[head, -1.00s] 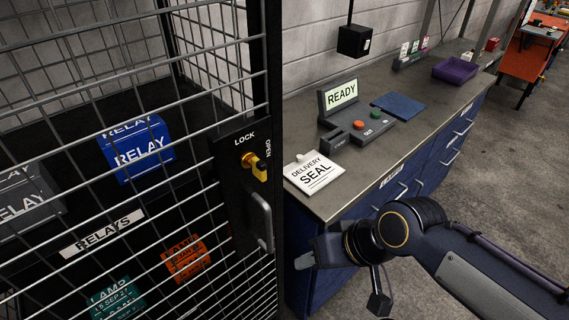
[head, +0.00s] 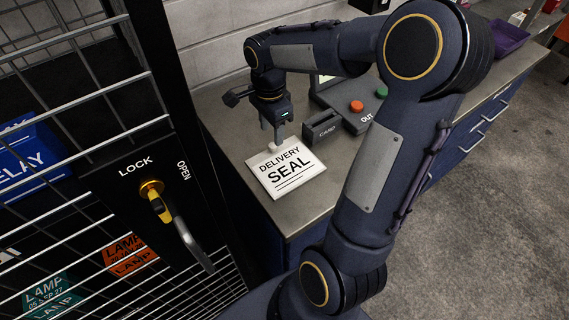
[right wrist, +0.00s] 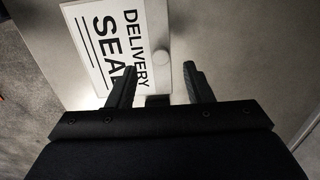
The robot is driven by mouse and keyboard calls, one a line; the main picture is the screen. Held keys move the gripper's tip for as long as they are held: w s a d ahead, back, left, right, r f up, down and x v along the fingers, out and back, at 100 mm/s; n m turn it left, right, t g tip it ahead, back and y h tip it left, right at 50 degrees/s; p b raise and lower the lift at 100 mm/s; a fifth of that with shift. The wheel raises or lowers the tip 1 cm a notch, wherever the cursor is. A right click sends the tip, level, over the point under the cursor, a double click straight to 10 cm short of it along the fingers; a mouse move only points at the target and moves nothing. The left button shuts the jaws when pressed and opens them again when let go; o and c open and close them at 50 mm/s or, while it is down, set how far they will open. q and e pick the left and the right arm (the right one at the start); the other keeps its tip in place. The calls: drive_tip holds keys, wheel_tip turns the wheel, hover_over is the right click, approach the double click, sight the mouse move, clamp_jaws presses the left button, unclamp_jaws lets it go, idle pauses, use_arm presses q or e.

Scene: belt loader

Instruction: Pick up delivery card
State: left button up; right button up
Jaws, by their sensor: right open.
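The white delivery card (head: 286,168), printed "DELIVERY SEAL", lies flat near the left end of the counter. A small pale knob (head: 273,148) stands at its back edge. My right gripper (head: 277,138) is open and points down just above that edge, near the knob. In the right wrist view the open fingers (right wrist: 160,70) reach toward the card's knob edge. My left gripper is not in view.
The grey card reader (head: 322,127) stands just right of the card, joined to a box with a red button (head: 356,106) and a green one. A purple tray (head: 506,38) sits farther back on the counter (head: 233,128).

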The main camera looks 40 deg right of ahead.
sight(273, 145)
wheel_tip(273, 145, down, 5)
drive_tip(key=shift+d+f, duration=0.1)
drive_tip(key=shift+d, duration=0.05)
clamp_jaws()
idle(0.4)
